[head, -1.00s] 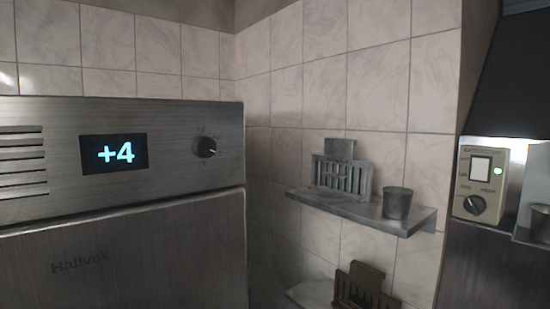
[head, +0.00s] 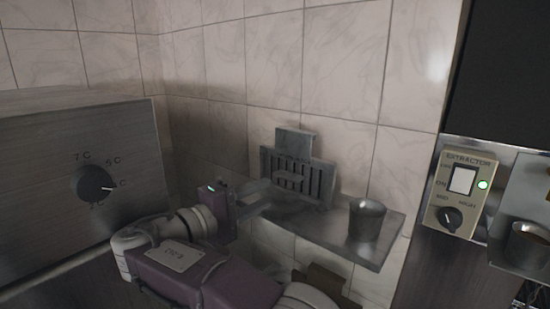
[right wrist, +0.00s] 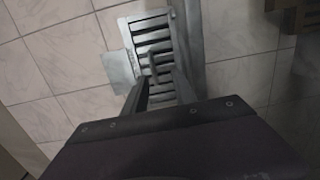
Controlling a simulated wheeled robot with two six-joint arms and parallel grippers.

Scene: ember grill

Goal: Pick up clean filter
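The clean filter (head: 297,145) is a grey metal slotted plate with a raised tab. It stands upright against the tiled wall on the upper metal shelf. In the right wrist view the filter (right wrist: 153,24) shows its slots and a bar handle on its face. My right gripper (head: 262,204) is in front of the filter, at about handle height. In the right wrist view the fingers of my right gripper (right wrist: 160,88) are apart and point at the handle, with no clear grip on it. My left gripper is out of view.
A metal cup (head: 367,221) stands on the shelf (head: 345,252), right of the filter. A brown object (head: 325,279) is partly hidden below. The steel cabinet (head: 120,130) with a dial is at left. An extractor panel (head: 463,193) is at right.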

